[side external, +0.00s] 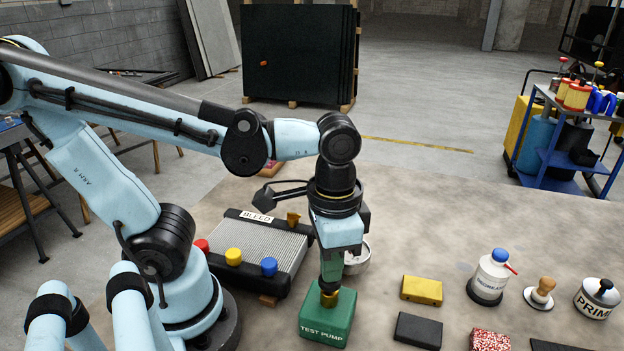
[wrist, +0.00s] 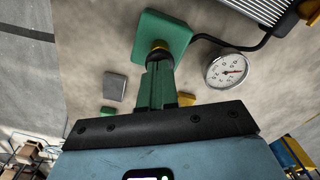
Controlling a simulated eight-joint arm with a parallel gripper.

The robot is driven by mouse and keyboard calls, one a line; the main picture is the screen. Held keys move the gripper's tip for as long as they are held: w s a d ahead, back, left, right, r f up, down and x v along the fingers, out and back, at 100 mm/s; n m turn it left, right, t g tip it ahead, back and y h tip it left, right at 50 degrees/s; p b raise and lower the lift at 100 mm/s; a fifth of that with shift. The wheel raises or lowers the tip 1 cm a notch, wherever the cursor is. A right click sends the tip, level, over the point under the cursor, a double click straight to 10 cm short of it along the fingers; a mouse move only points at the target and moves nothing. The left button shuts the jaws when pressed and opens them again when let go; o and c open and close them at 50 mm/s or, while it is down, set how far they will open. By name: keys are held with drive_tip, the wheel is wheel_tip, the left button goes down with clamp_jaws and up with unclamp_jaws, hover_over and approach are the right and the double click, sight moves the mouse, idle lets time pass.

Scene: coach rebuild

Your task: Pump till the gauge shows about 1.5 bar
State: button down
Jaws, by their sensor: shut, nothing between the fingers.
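The round white gauge (wrist: 228,71) is joined to a black hose in the wrist view. Its red needle lies nearly level across the dial, but the numbers are too small to read. In the side view the gauge (side external: 358,258) is partly behind my gripper.
A radiator-like block labelled BLEED (side external: 262,250) with red, yellow and blue knobs lies left of the pump. A yellow block (side external: 421,290), a dark block (side external: 418,331), a white bottle (side external: 491,275) and a PRIME pot (side external: 597,299) stand to the right.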

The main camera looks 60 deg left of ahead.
drive_tip(key=shift+f, duration=0.25)
drive_tip(key=shift+r, duration=2.05)
wheel_tip(320, 180, up, 7)
idle(0.8)
idle(0.8)
